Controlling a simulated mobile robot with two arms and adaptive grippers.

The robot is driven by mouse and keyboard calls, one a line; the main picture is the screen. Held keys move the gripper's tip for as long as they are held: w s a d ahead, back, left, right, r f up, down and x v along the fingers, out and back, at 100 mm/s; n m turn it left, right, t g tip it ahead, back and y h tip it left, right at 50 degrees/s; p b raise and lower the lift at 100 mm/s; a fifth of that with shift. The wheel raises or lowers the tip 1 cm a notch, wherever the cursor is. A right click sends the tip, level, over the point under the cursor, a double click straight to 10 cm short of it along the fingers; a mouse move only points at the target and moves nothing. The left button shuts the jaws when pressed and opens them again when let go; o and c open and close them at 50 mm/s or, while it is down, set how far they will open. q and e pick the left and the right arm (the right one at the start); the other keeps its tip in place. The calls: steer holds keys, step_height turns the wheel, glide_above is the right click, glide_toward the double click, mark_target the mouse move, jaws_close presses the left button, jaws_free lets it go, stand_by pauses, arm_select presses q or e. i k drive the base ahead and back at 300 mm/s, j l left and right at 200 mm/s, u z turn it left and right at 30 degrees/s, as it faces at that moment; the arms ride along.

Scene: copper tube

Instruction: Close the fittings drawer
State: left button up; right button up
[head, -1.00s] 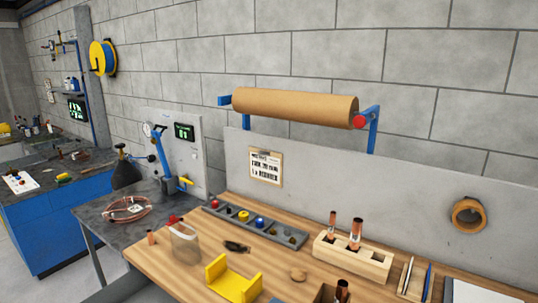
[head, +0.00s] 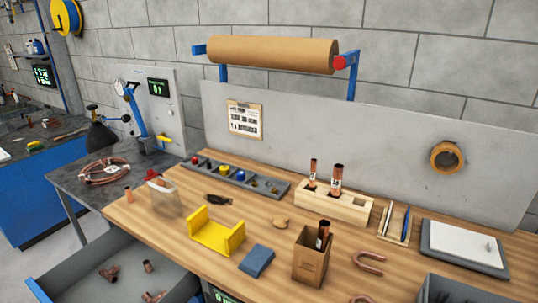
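The fittings drawer (head: 125,287) stands open at the lower left of the head view, sticking out from below the wooden bench top. It is a grey tray with a blue piece at its near left corner. Several copper fittings (head: 108,273) lie loose inside it. Its near part and any handle are cut off by the bottom edge of the picture. Neither of my grippers shows in this view.
The wooden workbench (head: 180,245) carries a yellow bracket (head: 216,236), a blue block (head: 257,260), a cardboard box (head: 310,262) and a wooden tube holder (head: 345,208). A grey side table (head: 75,180) with a copper coil (head: 105,171) stands left of it.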

mark_target(76, 278)
steer(key=k+u, duration=0.1)
steer(key=u, duration=0.35)
steer(key=k+u, duration=0.1)
steer(key=u, duration=0.35)
steer(key=j+u, duration=0.1)
steer(key=u, duration=0.35)
